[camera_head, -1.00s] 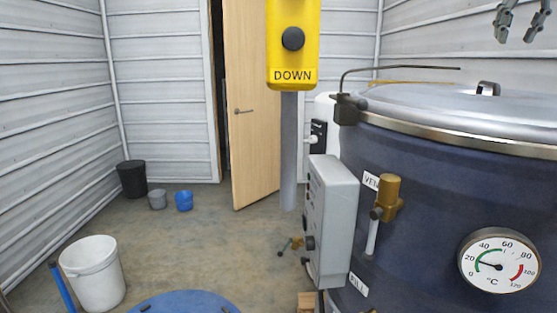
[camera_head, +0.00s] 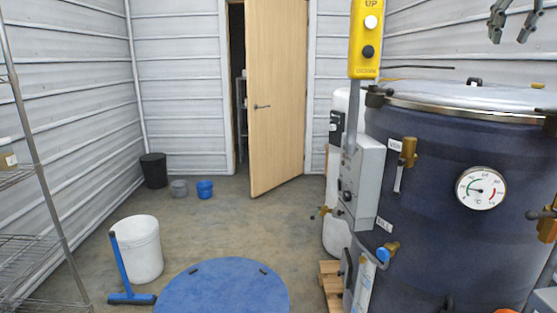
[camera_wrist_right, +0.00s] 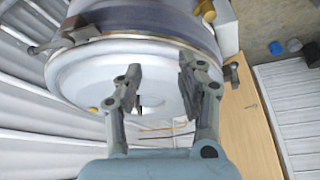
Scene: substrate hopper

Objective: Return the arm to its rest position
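My right gripper (camera_head: 508,35) hangs at the top right of the head view, above the white lid of the dark blue tank. In the right wrist view its two fingers (camera_wrist_right: 160,72) are apart with nothing held between them. The round lid (camera_wrist_right: 110,75) lies beyond the fingers there, and I see no contact. The lid (camera_head: 430,92) also shows in the head view. My left gripper is in neither view.
The blue tank (camera_head: 440,190) fills the right side. A yellow UP/DOWN button box (camera_head: 369,40) stands on a post beside it. A white bucket (camera_head: 141,250), a blue squeegee (camera_head: 123,270) and a round blue lid (camera_head: 222,290) are at front left. The door (camera_head: 276,130) stands ajar.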

